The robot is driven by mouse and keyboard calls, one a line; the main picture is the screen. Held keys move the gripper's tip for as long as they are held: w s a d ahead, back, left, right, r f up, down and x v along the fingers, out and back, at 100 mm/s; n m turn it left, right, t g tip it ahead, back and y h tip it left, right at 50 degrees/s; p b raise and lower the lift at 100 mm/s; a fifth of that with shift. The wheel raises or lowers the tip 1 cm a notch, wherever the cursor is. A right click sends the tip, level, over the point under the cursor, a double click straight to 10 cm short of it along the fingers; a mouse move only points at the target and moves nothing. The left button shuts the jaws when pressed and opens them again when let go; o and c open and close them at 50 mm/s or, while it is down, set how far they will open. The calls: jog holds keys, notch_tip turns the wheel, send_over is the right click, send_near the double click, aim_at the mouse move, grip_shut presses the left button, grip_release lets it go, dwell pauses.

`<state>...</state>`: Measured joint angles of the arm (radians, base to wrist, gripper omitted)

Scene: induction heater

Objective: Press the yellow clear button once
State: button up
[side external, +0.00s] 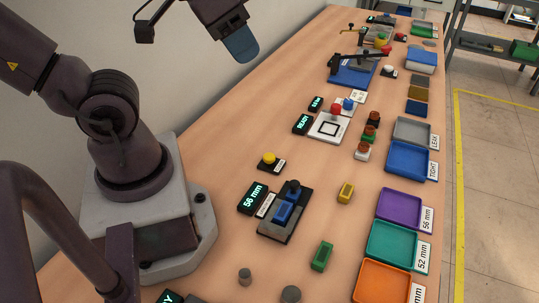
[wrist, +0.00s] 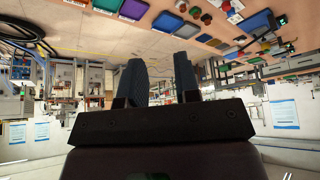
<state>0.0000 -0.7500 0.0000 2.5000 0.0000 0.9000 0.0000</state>
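A yellow round button (side external: 269,157) sits on a small black base on the table, with a small label beside it too small to read. My gripper (side external: 241,47) is raised high above the table, well apart from both buttons. In the wrist view my gripper (wrist: 159,78) has its two fingers apart with nothing between them. I cannot make out the nearer yellow button in the wrist view.
A display reading 56 mm (side external: 252,197) and a black fixture with a blue slider (side external: 287,207) are in front of the nearer button. Trays (side external: 399,205) line the right edge.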

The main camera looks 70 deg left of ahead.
grip_shut()
dwell(1.4)
